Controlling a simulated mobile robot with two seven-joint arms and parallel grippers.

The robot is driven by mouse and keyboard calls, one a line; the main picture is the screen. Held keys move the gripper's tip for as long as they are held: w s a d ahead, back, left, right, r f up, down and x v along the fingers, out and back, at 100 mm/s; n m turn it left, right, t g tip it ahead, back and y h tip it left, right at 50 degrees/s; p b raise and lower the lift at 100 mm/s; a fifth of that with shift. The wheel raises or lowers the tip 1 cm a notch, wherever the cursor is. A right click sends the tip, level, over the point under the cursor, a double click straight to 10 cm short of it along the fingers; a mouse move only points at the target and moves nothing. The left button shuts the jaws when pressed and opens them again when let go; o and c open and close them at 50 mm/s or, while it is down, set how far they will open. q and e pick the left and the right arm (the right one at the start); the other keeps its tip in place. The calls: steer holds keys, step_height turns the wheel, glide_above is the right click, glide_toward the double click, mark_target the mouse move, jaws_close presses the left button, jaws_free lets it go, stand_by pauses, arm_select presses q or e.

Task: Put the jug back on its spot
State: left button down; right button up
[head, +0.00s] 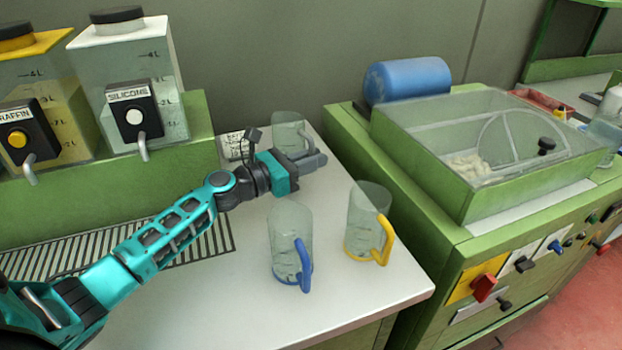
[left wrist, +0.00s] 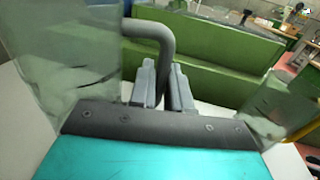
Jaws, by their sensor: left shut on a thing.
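A clear jug with a grey handle (head: 290,128) stands at the back of the white bench top, partly hidden behind my left gripper. My left gripper (head: 312,162) is shut on the jug's handle. In the left wrist view the grey handle (left wrist: 160,34) passes between the two fingers, with the jug's clear body at the left (left wrist: 65,55). I cannot tell whether the jug's base touches the bench. A clear jug with a blue handle (head: 290,240) and one with a yellow handle (head: 366,217) stand upright nearer the front. My right gripper is out of view.
Two dispensers, SILICONE (head: 130,85) and one partly reading PARAFFIN (head: 38,95), stand at the left above a slotted grate (head: 190,245). A printed card (head: 235,146) lies behind my wrist. A green machine with a clear bin (head: 480,150) stands at the right. The bench's front is clear.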

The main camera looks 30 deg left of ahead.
arm_select(q)
steer(key=shift+f+b, duration=0.55)
steer(key=shift+f, duration=1.4)
steer(key=shift+f, duration=0.2)
steer(key=c, duration=1.1)
jaws_free()
steer(key=shift+r, duration=0.2)
steer(key=v, duration=1.2)
steer(key=shift+a, duration=0.1)
